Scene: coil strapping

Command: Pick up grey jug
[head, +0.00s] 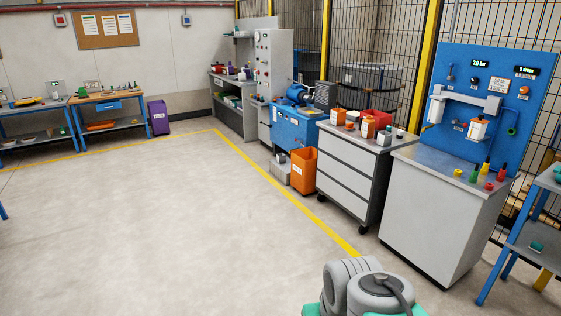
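I cannot make out a grey jug for certain in the head view. A small grey blocky object (279,171) stands on the floor beside the orange bin, in front of the blue machine; it is too small to tell what it is. Small containers on the cabinet and benches are also too small to identify fully. My gripper is not in view. Only grey, rounded parts with teal trim, apparently of my own arm, show at the bottom edge right of centre.
An orange bin (304,168) stands left of a wheeled drawer cabinet (347,183). A white cabinet (437,219) with a blue panel (492,84) stands at right. A blue-framed shelf (528,240) is at the right edge. The concrete floor (150,220) at left and centre is clear.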

